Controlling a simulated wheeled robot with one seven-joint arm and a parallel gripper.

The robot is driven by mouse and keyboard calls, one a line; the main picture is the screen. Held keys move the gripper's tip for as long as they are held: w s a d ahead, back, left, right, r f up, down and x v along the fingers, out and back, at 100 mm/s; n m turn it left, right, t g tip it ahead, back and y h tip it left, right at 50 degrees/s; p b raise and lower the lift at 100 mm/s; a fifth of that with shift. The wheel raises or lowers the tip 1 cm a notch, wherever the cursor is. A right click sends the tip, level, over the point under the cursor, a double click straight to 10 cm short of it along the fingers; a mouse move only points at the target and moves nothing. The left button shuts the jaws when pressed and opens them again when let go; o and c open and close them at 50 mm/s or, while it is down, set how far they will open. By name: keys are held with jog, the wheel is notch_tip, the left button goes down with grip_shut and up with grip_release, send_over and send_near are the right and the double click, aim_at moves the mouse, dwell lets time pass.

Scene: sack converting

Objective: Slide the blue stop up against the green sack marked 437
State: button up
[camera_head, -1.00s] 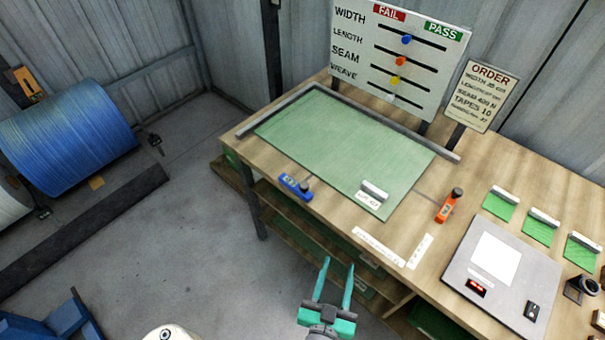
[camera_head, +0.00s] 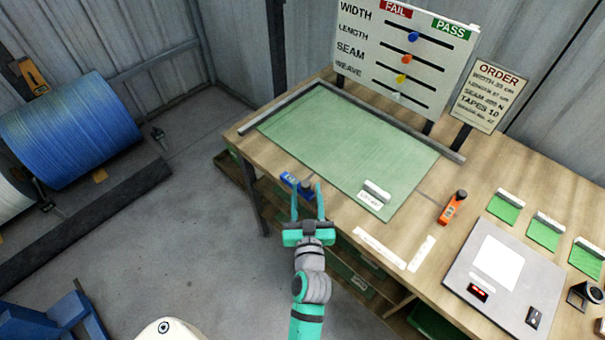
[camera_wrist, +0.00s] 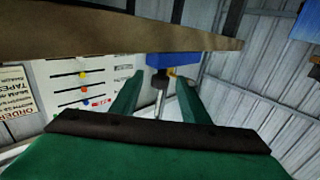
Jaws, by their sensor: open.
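The green sack (camera_head: 345,140) lies flat on the table, with a small pale label (camera_head: 371,200) near its front right corner; the label's writing is too small to read surely. The blue stop (camera_head: 290,181) sits at the table's front left edge, just in front of the sack, with a narrow gap between them. In the wrist view the fingers (camera_wrist: 158,98) stand either side of the post; contact cannot be told.
A grey rail (camera_head: 390,122) runs along the sack's back and left sides. An orange stop (camera_head: 452,207) stands to the right. A grey scale (camera_head: 500,262) and several green swatches occupy the right end.

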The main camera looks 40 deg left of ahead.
aim_at(305, 182)
jog(key=shift+x, duration=3.35)
jog(key=c, duration=0.9)
jog(key=shift+s+a, duration=0.1)
grip_shut()
